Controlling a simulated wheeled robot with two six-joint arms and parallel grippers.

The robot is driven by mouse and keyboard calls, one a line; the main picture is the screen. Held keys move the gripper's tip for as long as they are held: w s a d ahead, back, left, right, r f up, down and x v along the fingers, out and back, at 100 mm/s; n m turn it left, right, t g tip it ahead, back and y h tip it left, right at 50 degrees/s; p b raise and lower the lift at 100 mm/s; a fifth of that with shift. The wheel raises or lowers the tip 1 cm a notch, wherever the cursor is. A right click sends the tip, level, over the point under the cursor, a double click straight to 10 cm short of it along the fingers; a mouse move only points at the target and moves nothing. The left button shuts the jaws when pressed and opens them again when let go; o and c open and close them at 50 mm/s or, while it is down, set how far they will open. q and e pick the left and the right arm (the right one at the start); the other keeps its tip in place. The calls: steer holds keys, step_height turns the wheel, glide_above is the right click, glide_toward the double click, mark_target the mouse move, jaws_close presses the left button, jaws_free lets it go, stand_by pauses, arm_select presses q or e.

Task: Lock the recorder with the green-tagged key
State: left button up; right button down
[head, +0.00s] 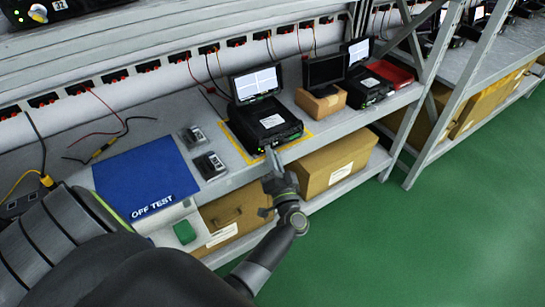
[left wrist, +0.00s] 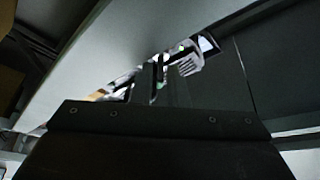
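The black recorder (head: 268,128), with a white label and a raised lit screen (head: 257,84), stands inside a yellow outline on the bench. My left gripper (head: 270,162) is at the bench's front edge, close in front of the recorder's front face. Whether it touches the recorder, and whether its fingers are open or shut, is too small to tell. I cannot make out a key or a green tag in the head view. The left wrist view is dark, with a small bright patch and a speck of green beyond the dark gripper body. My right gripper is not in view.
A blue OFF TEST mat (head: 145,175) and two small devices (head: 209,165) lie left of the recorder. A small cardboard box (head: 320,103) and another recorder (head: 367,88) stand to its right. Larger boxes (head: 335,165) fill the lower shelf. The green floor (head: 440,230) is clear.

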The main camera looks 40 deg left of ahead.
arm_select(q)
steer(key=shift+c, duration=0.2)
jaws_close()
steer(key=shift+n, duration=0.4)
steer(key=shift+w+d+n+g+y+b, duration=0.15)
steer(key=shift+n+g+y+b, duration=1.05)
steer(key=shift+n, duration=2.95)
steer(key=shift+w+n+g+y+b, duration=0.3)
steer(key=shift+n+g+b, duration=1.7)
steer(key=shift+n, duration=2.1)
steer(key=shift+w+d+n+g+y+b, duration=0.1)
steer(key=shift+n+g+y+b, duration=0.8)
steer(key=shift+n+g, duration=2.35)
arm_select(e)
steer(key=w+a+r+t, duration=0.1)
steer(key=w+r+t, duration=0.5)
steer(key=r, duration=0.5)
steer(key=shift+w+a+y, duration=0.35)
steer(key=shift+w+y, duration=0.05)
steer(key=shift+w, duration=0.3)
